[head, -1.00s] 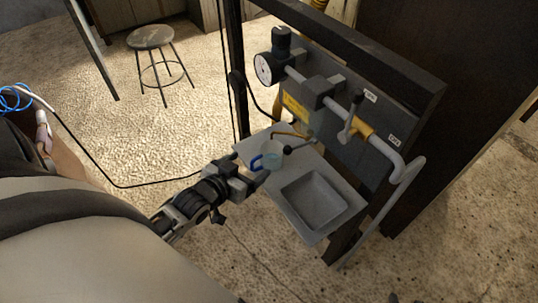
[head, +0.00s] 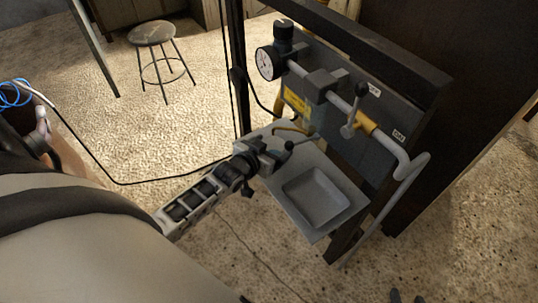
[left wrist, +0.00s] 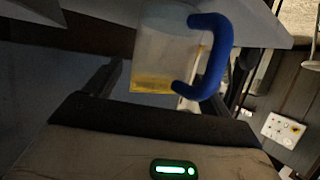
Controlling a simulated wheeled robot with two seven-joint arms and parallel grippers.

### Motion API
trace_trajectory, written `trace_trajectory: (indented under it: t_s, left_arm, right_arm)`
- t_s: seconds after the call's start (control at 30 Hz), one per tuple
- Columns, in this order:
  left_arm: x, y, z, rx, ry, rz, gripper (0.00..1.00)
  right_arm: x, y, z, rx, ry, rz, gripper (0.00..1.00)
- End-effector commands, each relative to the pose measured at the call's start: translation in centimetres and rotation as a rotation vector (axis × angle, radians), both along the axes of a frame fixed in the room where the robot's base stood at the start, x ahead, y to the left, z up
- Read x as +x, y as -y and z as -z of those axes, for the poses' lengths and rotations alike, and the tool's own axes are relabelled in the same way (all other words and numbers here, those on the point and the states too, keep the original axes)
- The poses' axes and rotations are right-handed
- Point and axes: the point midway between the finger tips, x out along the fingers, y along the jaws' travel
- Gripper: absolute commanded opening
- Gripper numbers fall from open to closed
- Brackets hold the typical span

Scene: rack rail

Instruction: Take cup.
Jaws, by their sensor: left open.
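The cup (left wrist: 160,45) is clear, with a blue handle (left wrist: 215,60) on its right side and a yellow layer at its bottom in the left wrist view. My left gripper (head: 275,155) is open at the shelf's near left part. In the left wrist view its fingers (left wrist: 160,92) stand apart, with the cup ahead and roughly between them; I cannot tell whether they touch it. In the head view my gripper hides the cup. Two small dark tips at the bottom edge of the head view may be my right gripper (head: 407,297); its state is unclear.
The grey shelf (head: 335,228) has a recessed tray (head: 316,197) right of my left gripper. Behind it are a panel with a pipe (head: 350,112), a gauge (head: 265,62) and a lever (head: 349,128). A black post (head: 236,70) stands behind left. A stool (head: 152,34) stands far off.

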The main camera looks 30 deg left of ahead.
Motion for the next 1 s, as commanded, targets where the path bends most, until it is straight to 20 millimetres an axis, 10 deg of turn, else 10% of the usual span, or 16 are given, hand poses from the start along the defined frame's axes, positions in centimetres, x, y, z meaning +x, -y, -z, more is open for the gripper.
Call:
trace_trajectory:
  t_s: [0.07, 0.27, 1.0]
  left_arm:
    - [0.0, 0.0, 0.0, -0.001, 0.0, 0.0, 0.83]
    - [-0.1, 0.0, 0.0, -0.001, 0.0, 0.0, 0.32]
    - [-1.8, 0.0, -3.4, -0.001, -0.005, 0.0, 0.29]
  right_arm:
    - [-0.1, 0.0, 0.0, 0.001, -0.001, 0.001, 0.36]
    - [-0.1, 0.0, -0.1, 0.001, 0.0, 0.001, 0.36]
    - [0.1, 0.4, -0.4, -0.021, 0.0, -0.009, 0.36]
